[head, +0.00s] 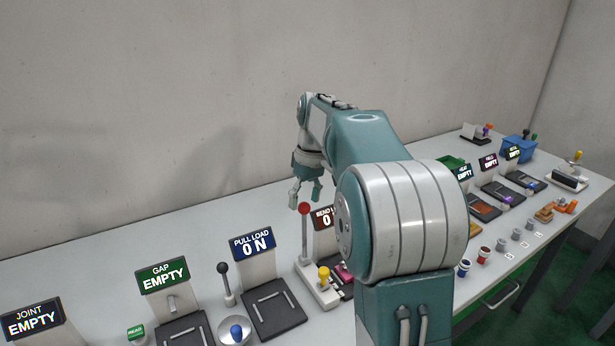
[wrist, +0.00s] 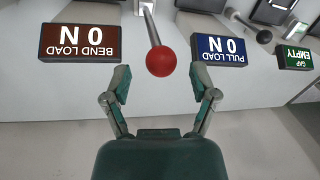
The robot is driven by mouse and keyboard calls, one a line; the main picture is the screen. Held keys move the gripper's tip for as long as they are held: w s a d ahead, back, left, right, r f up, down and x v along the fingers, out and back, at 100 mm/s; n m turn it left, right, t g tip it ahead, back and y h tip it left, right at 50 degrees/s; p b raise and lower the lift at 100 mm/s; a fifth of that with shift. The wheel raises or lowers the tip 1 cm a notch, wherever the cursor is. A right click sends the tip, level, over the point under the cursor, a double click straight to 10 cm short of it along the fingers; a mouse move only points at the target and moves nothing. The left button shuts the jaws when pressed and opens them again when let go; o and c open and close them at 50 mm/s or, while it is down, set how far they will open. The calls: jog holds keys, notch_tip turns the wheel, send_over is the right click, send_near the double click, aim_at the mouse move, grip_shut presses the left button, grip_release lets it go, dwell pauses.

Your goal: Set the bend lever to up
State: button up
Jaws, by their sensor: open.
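The bend lever is a grey rod with a red ball (head: 304,208) on top, standing upright beside the brown "BEND LOAD" sign (head: 323,217), which is partly hidden by my arm. In the wrist view the red ball (wrist: 160,62) lies ahead of the fingertips, centred between them, with its rod running up behind it. My gripper (head: 305,196) is open and empty, just above and near the ball in the head view. In the wrist view its two fingers (wrist: 160,85) are spread wide, and I see no contact with the ball.
A blue "PULL LOAD" sign (head: 253,244) and a black-knobbed lever (head: 223,268) stand to the left. A yellow-knobbed post (head: 324,274) stands close to the lever base. Several cups and stations line the table at right. The wall rises behind.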

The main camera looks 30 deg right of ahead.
notch_tip(320, 180, up, 9)
jog(key=d, duration=0.1)
jog(key=shift+w+d+r, duration=0.15)
jog(key=shift+w+d, duration=0.05)
jog(key=shift+d, duration=0.05)
dwell(0.4)
jog(key=s+a+m+t+h, duration=0.2)
jog(key=s+a+t, duration=0.1)
jog(key=s+a, duration=0.8)
jog(key=s+a+f+t, duration=0.3)
jog(key=s+f, duration=0.8)
jog(key=s, duration=0.3)
jog(key=shift+s+a+m, duration=0.25)
jog(key=shift+m, duration=0.15)
dwell(0.5)
